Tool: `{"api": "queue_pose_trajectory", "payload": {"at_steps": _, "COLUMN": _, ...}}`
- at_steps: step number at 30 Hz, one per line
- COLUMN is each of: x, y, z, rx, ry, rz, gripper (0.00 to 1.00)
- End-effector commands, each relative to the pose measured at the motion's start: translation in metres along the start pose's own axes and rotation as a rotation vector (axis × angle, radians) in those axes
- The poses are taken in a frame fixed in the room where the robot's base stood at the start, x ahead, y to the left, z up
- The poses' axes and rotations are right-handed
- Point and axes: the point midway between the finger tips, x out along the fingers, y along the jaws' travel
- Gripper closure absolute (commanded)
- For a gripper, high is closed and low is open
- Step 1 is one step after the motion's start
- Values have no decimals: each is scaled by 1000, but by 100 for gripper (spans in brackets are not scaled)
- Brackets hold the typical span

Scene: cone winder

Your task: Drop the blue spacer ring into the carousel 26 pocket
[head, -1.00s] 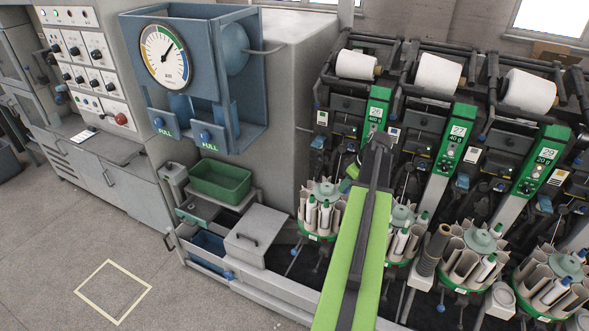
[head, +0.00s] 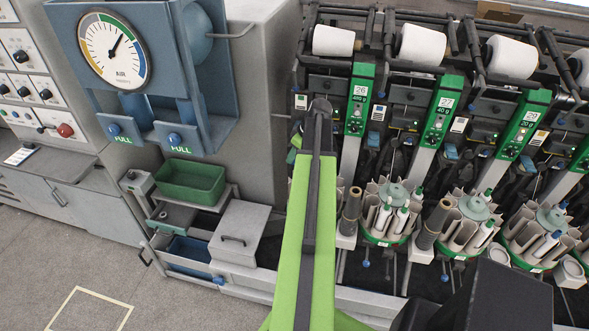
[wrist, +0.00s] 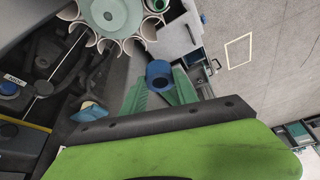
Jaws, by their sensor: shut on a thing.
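The blue spacer ring (wrist: 159,70) is in the wrist view, between the two teal fingers of my gripper (wrist: 160,84), which is shut on it. A carousel (wrist: 113,17) with a round pale-green hub and cream open pockets is at the top of the wrist view, cut off by the frame and apart from the ring. It appears to be carousel 26. In the head view the green panel marked 26 (head: 360,94) stands right of my arm.
Neighbouring carousels (head: 375,237) with upright tubes stand right of my arm, with brown tubes (head: 435,225) between them. A green bin (head: 190,181) and a grey lidded box (head: 238,231) are at left. Open floor (head: 35,270) lies at front left.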

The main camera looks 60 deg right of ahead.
Motion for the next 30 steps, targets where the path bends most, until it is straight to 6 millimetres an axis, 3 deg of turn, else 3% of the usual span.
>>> {"api": "queue_pose_trajectory", "payload": {"at_steps": 1, "x": 18, "y": 0, "z": 8, "rx": 7, "ry": 0, "rz": 4, "gripper": 100}}
{"api": "queue_pose_trajectory", "payload": {"at_steps": 7, "x": 65, "y": 0, "z": 31, "rx": 57, "ry": 0, "rz": 24, "gripper": 100}}
{"api": "queue_pose_trajectory", "payload": {"at_steps": 14, "x": 65, "y": 2, "z": 31, "rx": 70, "ry": 1, "rz": 30, "gripper": 100}}
{"api": "queue_pose_trajectory", "payload": {"at_steps": 25, "x": 105, "y": 2, "z": 48, "rx": 70, "ry": 1, "rz": 30, "gripper": 100}}
{"api": "queue_pose_trajectory", "payload": {"at_steps": 30, "x": 109, "y": 2, "z": 50, "rx": 70, "ry": 1, "rz": 30, "gripper": 100}}
